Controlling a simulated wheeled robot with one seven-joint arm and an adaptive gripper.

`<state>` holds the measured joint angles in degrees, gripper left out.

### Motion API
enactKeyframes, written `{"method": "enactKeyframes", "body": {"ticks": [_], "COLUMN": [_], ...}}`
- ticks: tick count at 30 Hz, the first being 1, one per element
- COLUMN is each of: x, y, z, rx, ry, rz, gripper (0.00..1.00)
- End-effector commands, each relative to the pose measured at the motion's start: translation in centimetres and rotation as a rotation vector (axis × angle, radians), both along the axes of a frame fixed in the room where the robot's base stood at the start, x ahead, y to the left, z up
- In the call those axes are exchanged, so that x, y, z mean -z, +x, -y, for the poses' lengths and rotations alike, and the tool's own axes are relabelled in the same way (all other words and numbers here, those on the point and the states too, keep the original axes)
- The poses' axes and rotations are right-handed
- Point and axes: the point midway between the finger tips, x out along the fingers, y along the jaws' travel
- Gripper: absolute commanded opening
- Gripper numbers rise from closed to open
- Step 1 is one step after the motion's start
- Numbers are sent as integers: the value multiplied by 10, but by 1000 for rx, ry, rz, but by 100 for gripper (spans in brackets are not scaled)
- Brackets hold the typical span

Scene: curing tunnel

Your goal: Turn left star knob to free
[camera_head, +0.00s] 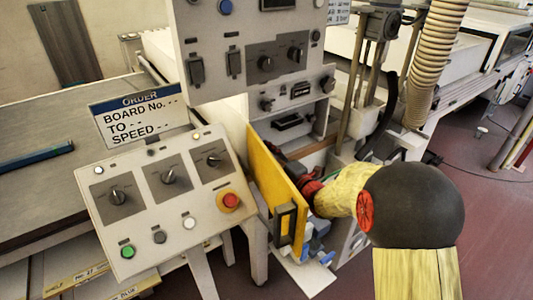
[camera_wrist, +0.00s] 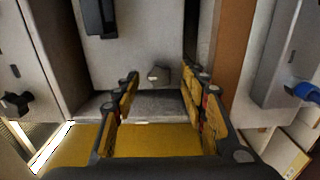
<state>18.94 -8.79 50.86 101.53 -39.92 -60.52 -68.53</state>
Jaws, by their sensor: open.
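My gripper (camera_wrist: 161,80) is open, its two fingers apart in the wrist view. A small grey knob-like part (camera_wrist: 158,74) shows in the gap between the fingertips, against a pale grey panel; I cannot tell whether they touch it. A dark lobed knob (camera_wrist: 15,103) is at the left edge of the wrist view, and a blue knob (camera_wrist: 305,92) is at the right edge, both outside the fingers. I cannot tell which is the left star knob or how any is set. In the head view my gripper is largely hidden behind the yellow panel.
The yellow panel (camera_head: 270,180) stands close beside my arm. A sloped control box (camera_head: 160,235) with several dials and a red button (camera_head: 230,200) is to its left. A tall grey cabinet (camera_head: 225,25) rises behind. Open floor (camera_head: 490,220) lies at the right.

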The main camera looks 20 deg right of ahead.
Motion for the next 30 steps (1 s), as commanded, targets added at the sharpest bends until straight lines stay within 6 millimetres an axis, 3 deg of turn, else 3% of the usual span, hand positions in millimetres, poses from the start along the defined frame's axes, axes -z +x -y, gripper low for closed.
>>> {"method": "enactKeyframes", "body": {"ticks": [9,15,21,30], "x": [0,1,1,1], "y": [-61,-91,-104,-105], "z": [18,26,28,28], "rx": [5,4,1,0], "ry": [0,0,1,1], "rz": [0,-1,0,-1], "gripper": [43,43,43,43]}}
